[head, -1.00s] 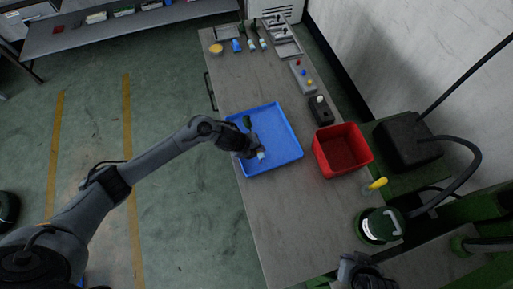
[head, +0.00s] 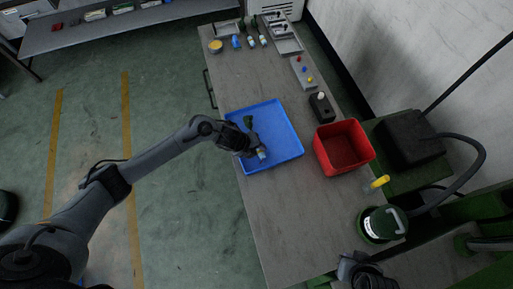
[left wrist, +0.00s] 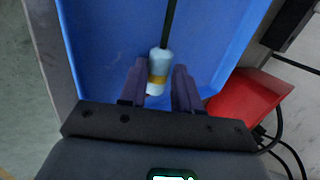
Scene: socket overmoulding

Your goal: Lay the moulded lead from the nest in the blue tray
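The moulded lead has a pale blue, gold-banded moulded end (left wrist: 158,70) and a dark cable (left wrist: 168,22) in the left wrist view. In the head view, its pale blue end (head: 262,153) shows at my left gripper, over the blue tray (head: 283,128). My left gripper (left wrist: 160,80) has its fingers either side of the moulded end, with narrow gaps showing, so it looks open. Whether the lead fully rests on the tray floor is unclear. A dark green part (head: 248,122) shows just behind the gripper. My right gripper (head: 362,272) is at the bottom edge, its fingers unclear.
A red bin (head: 342,148) stands right of the tray, with a black box (head: 321,107) behind it. A green-and-black round device (head: 383,224) and a yellow-handled tool (head: 378,182) are nearer. Several leads and a yellow dish (head: 215,46) lie at the far end. The front bench is clear.

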